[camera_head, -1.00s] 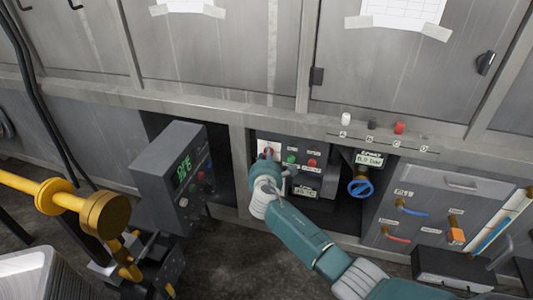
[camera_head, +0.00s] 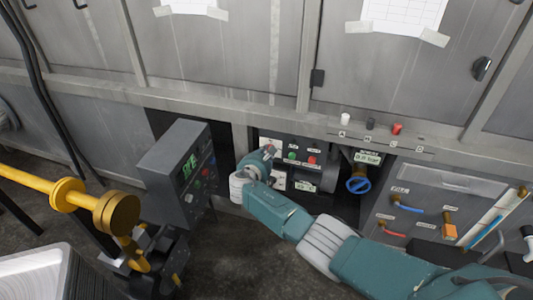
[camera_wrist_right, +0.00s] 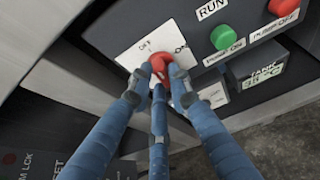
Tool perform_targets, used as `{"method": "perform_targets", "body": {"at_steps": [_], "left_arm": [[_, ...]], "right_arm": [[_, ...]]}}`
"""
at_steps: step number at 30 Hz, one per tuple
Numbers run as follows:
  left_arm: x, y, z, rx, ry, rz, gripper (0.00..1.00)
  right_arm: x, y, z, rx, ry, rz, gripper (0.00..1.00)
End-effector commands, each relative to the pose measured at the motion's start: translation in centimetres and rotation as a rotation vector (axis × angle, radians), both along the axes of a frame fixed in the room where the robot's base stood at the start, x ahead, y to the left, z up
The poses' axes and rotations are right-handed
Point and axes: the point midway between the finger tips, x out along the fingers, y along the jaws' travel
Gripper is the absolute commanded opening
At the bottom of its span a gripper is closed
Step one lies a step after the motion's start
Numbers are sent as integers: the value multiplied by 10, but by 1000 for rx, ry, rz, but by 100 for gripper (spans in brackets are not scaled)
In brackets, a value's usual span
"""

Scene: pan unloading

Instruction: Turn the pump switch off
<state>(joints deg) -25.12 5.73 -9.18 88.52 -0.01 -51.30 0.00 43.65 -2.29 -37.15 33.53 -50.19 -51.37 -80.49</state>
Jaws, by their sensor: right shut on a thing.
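The pump switch is a red rotary knob (camera_wrist_right: 159,65) on a white plate (camera_wrist_right: 150,42) with ON and OFF lettering. In the head view the plate is mostly hidden behind my right gripper (camera_head: 266,155), at the left end of the dark control panel (camera_head: 322,152). In the right wrist view, the blue fingers of my right gripper (camera_wrist_right: 160,76) close around the knob from several sides and touch it. The fingertips hide part of the knob, so its exact setting is hard to read.
A green PUMP ON button (camera_wrist_right: 223,37) and a red PUMP OFF button (camera_wrist_right: 282,6) sit right of the plate. A blue valve wheel (camera_head: 358,186) is further right.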

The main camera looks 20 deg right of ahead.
Motion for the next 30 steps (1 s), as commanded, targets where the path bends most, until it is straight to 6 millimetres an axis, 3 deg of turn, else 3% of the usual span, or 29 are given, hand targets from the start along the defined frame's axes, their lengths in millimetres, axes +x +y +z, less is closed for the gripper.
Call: {"method": "perform_targets", "body": {"at_steps": [23, 24, 26, 30], "left_arm": [[2, 0, 5, 1, 0, 1, 40], [2, 0, 5, 1, 0, 1, 40], [2, 0, 5, 1, 0, 1, 40], [2, 0, 5, 1, 0, 1, 40]], "right_arm": [[-1, 1, -4, -84, 63, 1, 0], [-1, 1, -4, -84, 63, 1, 24], [-1, 1, -4, -84, 63, 1, 36], [0, 1, -2, -85, 61, 0, 38]]}}
